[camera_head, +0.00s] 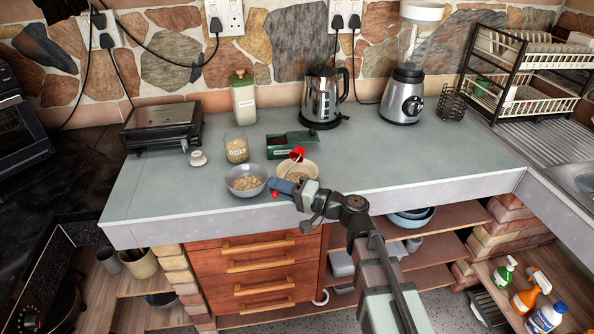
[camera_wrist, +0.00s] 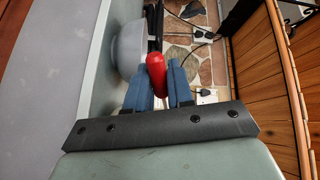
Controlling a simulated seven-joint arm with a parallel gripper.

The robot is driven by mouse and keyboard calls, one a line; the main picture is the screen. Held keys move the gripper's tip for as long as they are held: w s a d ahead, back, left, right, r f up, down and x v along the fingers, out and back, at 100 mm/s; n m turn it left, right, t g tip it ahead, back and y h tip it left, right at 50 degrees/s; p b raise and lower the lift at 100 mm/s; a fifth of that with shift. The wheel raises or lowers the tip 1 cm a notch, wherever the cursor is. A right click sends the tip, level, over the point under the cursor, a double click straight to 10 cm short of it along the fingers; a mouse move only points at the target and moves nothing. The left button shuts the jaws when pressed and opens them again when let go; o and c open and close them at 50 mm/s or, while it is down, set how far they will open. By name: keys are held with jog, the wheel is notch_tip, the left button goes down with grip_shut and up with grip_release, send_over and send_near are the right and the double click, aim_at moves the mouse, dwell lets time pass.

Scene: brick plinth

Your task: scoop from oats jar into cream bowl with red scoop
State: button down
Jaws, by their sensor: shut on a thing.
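The glass oats jar (camera_head: 236,151) stands open on the counter, with pale oats inside. The cream bowl (camera_head: 314,172) sits to its right near the front edge, with tan contents partly visible. My gripper (camera_head: 282,187) is low at the front of the cream bowl, its blue fingers shut on the red scoop's handle. In the wrist view, the red scoop handle (camera_wrist: 156,75) shows between the fingertips of my gripper (camera_wrist: 158,72).
A grey bowl (camera_head: 245,186) with pale pieces sits left of the cream bowl; its side shows in the wrist view (camera_wrist: 127,47). A green box (camera_head: 280,153) stands close behind. A small lid (camera_head: 198,158), kettle (camera_head: 322,98) and blender (camera_head: 404,98) stand farther off.

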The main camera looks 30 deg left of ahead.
aim_at(298, 148)
jog(key=shift+w+r+m, duration=0.15)
jog(key=shift+r+m, duration=1.25)
jog(key=shift+r, duration=0.05)
jog(key=shift+w+a+r+m, duration=0.1)
jog(key=shift+w+r+m, duration=0.05)
jog(key=shift+r+m, duration=0.65)
jog(key=shift+w+r+m, duration=0.15)
jog(key=shift+r+m, duration=0.55)
jog(key=shift+m, duration=0.2)
jog(key=w+r+m, duration=0.2)
jog(key=m, duration=0.1)
jog(key=shift+a+r+m, duration=0.2)
jog(key=shift+r+m, duration=0.1)
jog(key=w+m, duration=0.1)
jog(key=w+r+m, duration=0.2)
jog(key=shift+a+m, duration=0.25)
jog(key=shift+m, duration=0.05)
jog(key=w+m, duration=0.1)
jog(key=w, duration=0.1)
jog(key=w+m, duration=0.1)
jog(key=m, duration=0.1)
jog(key=w+a+r+m, duration=0.1)
jog(key=w+m, duration=0.1)
jog(key=shift+w, duration=0.35)
jog(key=shift+w+a+r+m, duration=0.1)
jog(key=shift+w+r+m, duration=0.2)
jog(key=shift+w+m, duration=0.3)
jog(key=shift+w+r+m, duration=0.25)
jog(key=shift+w+m, duration=0.2)
jog(key=shift+m, duration=0.25)
